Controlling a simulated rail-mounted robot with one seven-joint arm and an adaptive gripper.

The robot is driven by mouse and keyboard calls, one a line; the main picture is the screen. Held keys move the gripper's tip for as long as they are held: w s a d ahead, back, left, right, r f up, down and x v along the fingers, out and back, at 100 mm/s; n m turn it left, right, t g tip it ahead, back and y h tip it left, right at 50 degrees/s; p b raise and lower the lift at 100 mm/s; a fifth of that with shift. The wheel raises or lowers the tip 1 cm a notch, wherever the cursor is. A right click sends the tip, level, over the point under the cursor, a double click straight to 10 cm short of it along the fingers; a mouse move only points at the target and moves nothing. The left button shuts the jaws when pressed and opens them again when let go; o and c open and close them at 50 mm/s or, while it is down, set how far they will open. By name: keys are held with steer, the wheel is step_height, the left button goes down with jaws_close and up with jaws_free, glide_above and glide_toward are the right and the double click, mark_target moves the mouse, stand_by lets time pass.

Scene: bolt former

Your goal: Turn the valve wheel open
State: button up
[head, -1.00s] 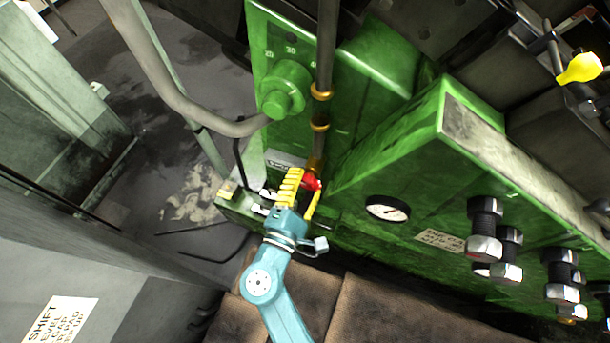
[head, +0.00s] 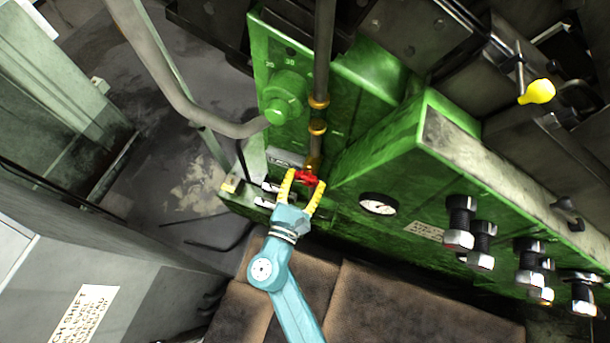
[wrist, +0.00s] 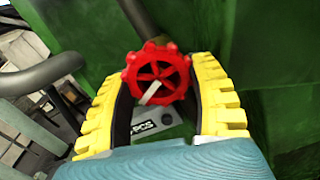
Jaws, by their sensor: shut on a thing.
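The red valve wheel (head: 307,179) is at the lower end of a vertical brown pipe on the green machine. In the wrist view the spoked, lobed wheel (wrist: 157,74) faces me, with a pale bar across its lower left spokes. My gripper (head: 305,180) has yellow ribbed fingers, one on each side of the wheel. It is shut on the wheel's rim, and the tips (wrist: 163,64) lie at its left and right edges. The wheel's stem is hidden behind it.
A green knob (head: 284,97) and a thick grey curved rail (head: 180,92) are up and left of the wheel. A round gauge (head: 378,204) and several large bolts (head: 460,222) are to the right. A small labelled plate (wrist: 145,126) sits just below the wheel.

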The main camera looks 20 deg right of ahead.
steer(key=shift+n, duration=0.3)
steer(key=o, duration=0.9)
steer(key=v, duration=0.8)
steer(key=shift+w+a+r, duration=0.1)
